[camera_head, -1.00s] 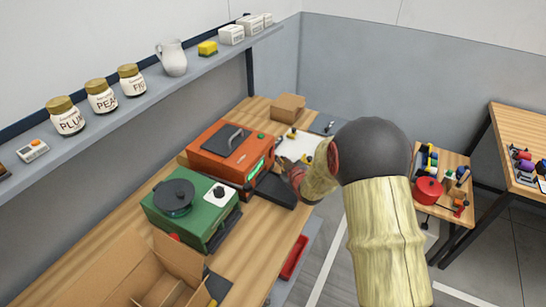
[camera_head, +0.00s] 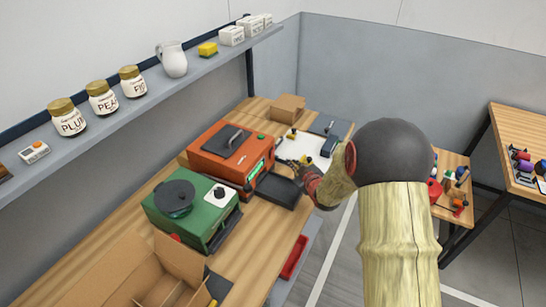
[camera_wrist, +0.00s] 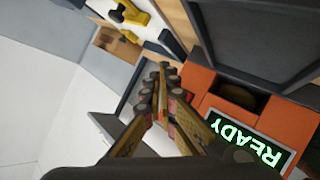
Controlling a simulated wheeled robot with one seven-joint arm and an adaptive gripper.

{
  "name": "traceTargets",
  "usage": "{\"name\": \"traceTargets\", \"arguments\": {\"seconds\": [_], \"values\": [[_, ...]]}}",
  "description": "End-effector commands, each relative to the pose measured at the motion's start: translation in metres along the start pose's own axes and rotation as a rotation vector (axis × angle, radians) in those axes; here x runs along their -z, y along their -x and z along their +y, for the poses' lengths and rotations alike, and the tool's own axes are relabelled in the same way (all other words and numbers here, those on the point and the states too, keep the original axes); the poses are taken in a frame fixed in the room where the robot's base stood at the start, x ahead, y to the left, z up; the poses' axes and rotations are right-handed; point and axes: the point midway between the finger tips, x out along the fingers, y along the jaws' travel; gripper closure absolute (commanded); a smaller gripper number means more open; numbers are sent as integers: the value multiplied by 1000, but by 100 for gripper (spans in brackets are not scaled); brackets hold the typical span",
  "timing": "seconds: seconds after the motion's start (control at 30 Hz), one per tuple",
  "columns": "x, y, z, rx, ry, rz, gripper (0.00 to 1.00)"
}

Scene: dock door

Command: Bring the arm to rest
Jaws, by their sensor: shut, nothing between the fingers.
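My gripper (camera_head: 284,162) is at the right front corner of the orange machine, over the worktop, at the end of my bent arm. In the wrist view its two fingers (camera_wrist: 160,80) come together at the tips, with nothing seen between them. The orange machine (camera_head: 218,140) has a black lid with a handle. Its lit display (camera_wrist: 245,142) reads READY in the wrist view, close beside the fingers. My forearm and dark elbow hide part of the floor and the side table.
A green machine (camera_head: 178,203) and an open cardboard box (camera_head: 115,280) stand nearer on the bench. A small carton (camera_head: 288,107) is at the back. The shelf (camera_head: 110,115) holds jars and a white jug (camera_head: 172,59). A side table (camera_head: 445,213) stands right.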

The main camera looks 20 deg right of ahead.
Motion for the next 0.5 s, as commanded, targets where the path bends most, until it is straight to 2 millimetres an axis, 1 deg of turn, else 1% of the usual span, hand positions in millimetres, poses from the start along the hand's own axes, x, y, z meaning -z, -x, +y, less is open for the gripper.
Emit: {"name": "traceTargets", "arguments": {"seconds": [0.4, 0.5], "values": [[0, 0, 0, 0, 1, 0, 100], [4, 2, 1, 1, -1, -6, 100]]}}
